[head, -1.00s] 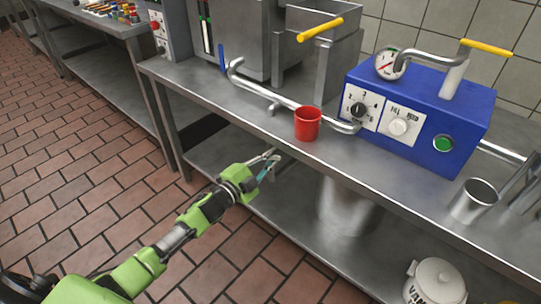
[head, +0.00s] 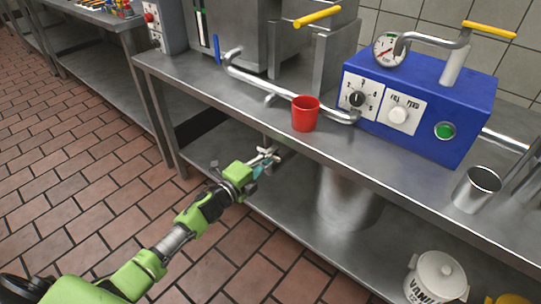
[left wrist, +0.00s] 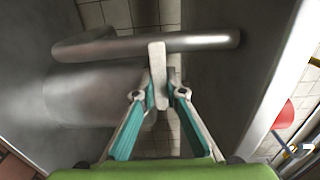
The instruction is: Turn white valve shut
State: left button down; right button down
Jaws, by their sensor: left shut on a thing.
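The white valve handle (left wrist: 157,75) is a pale flat lever across a metal pipe (left wrist: 200,42) in the left wrist view. In the head view the valve (head: 268,153) shows small below the counter's front edge. My left gripper (left wrist: 158,92) has its teal-padded fingers on both sides of the lever and is shut on it. In the head view my left gripper (head: 262,165) reaches under the counter edge. Its fingertips and the valve partly overlap there. My right gripper is not in view.
A steel counter (head: 230,110) stands above the valve, with a red cup (head: 305,114) near its edge. A blue machine (head: 430,105) with a gauge and yellow lever stands at right. A white vanilla jar (head: 436,280) is on the lower shelf.

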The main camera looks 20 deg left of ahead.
pick_arm(q)
jog(key=shift+f, duration=0.1)
jog(key=c, duration=2)
grip_release()
jog(key=shift+c, duration=0.2)
jog(key=shift+s, duration=0.1)
jog(key=v, duration=1.2)
jog(key=shift+n, duration=0.3)
